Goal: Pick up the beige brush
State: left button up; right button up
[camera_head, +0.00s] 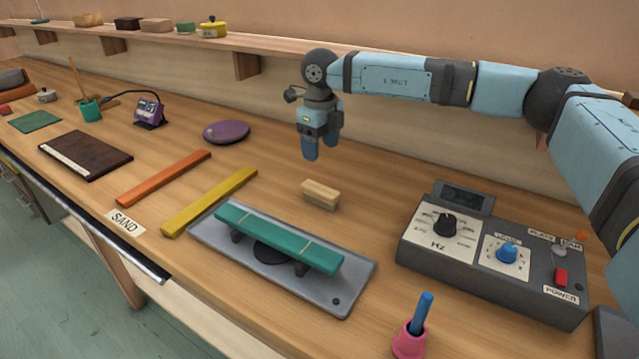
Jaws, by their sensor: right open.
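The beige brush (320,194) lies on the wooden workbench, behind the grey plate that carries a teal bar. It looks like a small block with a lighter top and a darker band below. My right gripper (311,152) hangs above the bench, behind the brush and slightly left of it in the picture. Its fingers point down, and it is open and empty, apart from the brush. The gap between its fingers is hard to see from this angle. My left gripper is not in view.
The teal bar (277,238) rests on supports on the grey plate (345,297). A control box (493,258) stands right of the brush. A yellow bar (209,201), an orange bar (164,178) and a purple disc (226,131) lie left. A pink cup (408,343) stands in front.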

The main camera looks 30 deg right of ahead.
aim_at(321, 188)
notch_tip(321, 188, down, 8)
jog(key=shift+r+b, duration=0.25)
jog(key=shift+b, duration=0.05)
jog(key=shift+w+d+f+b, duration=0.1)
jog(key=shift+w+f+b, duration=0.05)
jog(key=shift+f, duration=1.4)
jog(key=shift+w+d+f+b, duration=0.1)
jog(key=shift+w+f+b, duration=0.05)
jog(key=shift+f, duration=1.35)
jog(key=c, duration=1)
